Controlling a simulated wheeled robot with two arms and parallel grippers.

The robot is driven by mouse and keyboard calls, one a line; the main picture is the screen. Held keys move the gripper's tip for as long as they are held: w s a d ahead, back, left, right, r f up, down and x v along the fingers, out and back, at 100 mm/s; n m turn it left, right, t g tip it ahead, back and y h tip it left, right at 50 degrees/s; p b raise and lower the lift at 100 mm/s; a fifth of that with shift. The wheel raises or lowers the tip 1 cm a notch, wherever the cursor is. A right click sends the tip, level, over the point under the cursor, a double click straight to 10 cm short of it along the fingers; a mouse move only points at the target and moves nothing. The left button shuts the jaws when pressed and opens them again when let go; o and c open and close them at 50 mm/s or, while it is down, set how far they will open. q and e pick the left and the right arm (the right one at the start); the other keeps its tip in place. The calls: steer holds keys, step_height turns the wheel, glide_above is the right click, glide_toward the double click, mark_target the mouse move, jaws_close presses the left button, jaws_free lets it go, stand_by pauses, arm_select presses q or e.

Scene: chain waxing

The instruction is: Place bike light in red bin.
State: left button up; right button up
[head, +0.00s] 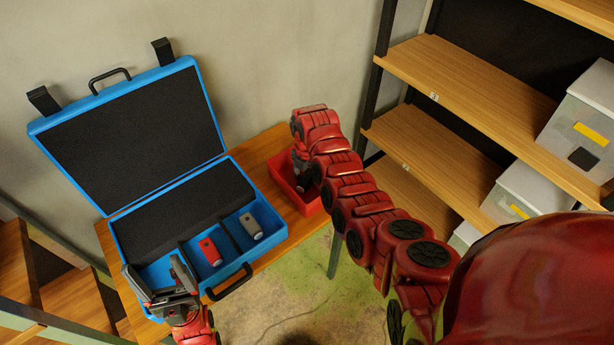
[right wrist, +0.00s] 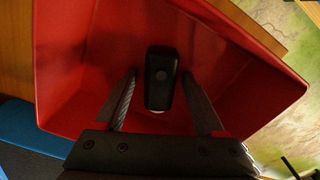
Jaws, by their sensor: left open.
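The red bin (head: 281,189) stands on the wooden table, right of the blue case. It fills much of the right wrist view (right wrist: 85,75). A black bike light (right wrist: 161,78) is inside the bin there, between the fingers of my right gripper (right wrist: 163,95). The fingers are apart with a gap on each side of the light; I cannot tell whether it rests on the floor. My left gripper (head: 162,278) is open at the front left corner of the case.
The open blue case (head: 268,228) holds a red device (head: 210,252) and a grey device (head: 251,226) in separate compartments. Its lid (head: 130,140) stands up behind. Shelves (head: 465,75) with grey boxes (head: 530,190) stand at the right. Wooden steps (head: 70,285) are at the left.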

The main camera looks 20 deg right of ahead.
mark_target(307, 176)
steer(key=shift+r, duration=0.2)
step_height(307, 176, up, 5)
steer(key=shift+w+f+b, duration=0.15)
steer(key=shift+f+b, duration=0.05)
steer(key=shift+b, duration=0.6)
step_height(307, 176, up, 7)
steer(key=p, duration=0.2)
steer(key=shift+r+p, duration=0.2)
steer(key=shift+p, duration=0.1)
